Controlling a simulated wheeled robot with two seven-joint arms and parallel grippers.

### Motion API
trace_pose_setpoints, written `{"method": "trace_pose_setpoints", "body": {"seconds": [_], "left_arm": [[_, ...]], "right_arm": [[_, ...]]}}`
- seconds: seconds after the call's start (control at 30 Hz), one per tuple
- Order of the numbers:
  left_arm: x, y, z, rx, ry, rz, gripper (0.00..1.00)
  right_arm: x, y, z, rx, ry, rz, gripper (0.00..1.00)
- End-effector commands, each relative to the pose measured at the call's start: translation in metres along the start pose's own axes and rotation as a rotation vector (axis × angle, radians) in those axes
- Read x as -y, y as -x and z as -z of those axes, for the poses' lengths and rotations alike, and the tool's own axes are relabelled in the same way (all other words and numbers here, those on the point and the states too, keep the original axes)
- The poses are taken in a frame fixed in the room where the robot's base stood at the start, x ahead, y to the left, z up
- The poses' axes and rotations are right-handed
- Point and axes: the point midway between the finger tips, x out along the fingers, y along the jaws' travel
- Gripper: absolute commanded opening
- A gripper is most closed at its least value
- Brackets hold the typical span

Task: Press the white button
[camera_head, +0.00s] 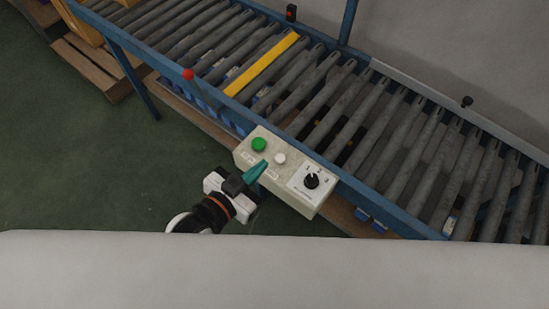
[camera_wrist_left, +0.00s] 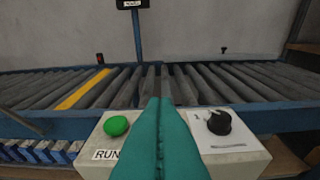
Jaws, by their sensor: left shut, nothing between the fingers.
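The white button (camera_head: 280,158) is a small round knob on a pale control box (camera_head: 320,204) fixed to the near side of the conveyor. It sits between a green button (camera_head: 258,144) and a black rotary knob (camera_head: 311,181). My left gripper (camera_head: 258,172), with teal fingers, is shut and empty, just in front of the box, its tips pointing toward the buttons and apart from the white button in the head view. In the left wrist view the shut fingers (camera_wrist_left: 160,125) hide the white button; the green button (camera_wrist_left: 116,126) is left of them and the black knob (camera_wrist_left: 219,122) right.
A blue-framed roller conveyor (camera_head: 350,110) with one yellow roller (camera_head: 262,64) runs behind the box. Wooden pallets (camera_head: 95,62) lie at upper left. The green floor (camera_head: 70,165) at left is clear.

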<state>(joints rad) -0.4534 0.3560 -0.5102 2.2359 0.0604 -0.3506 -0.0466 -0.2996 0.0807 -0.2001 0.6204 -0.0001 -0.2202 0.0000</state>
Motion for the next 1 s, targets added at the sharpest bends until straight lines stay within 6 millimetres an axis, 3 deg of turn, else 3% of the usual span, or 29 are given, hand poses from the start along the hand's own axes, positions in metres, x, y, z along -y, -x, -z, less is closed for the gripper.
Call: {"method": "trace_pose_setpoints", "body": {"seconds": [0.3, 0.4, 0.57, 1.0], "left_arm": [[0.000, -0.070, -0.002, 0.002, 0.000, 0.000, 0.00], [0.001, -0.070, 0.020, -0.004, 0.000, 0.001, 0.00], [0.000, -0.074, 0.035, -0.002, 0.000, 0.001, 0.00], [0.000, -0.074, 0.040, 0.000, 0.000, 0.001, 0.00]], "right_arm": [[-0.001, 0.003, 0.000, -0.001, 0.000, -0.001, 0.46], [-0.002, 0.000, 0.001, -0.001, 0.000, -0.002, 0.46], [-0.002, -0.001, 0.001, -0.001, 0.000, -0.002, 0.46], [-0.002, -0.001, 0.001, -0.001, -0.001, -0.002, 0.46]]}}
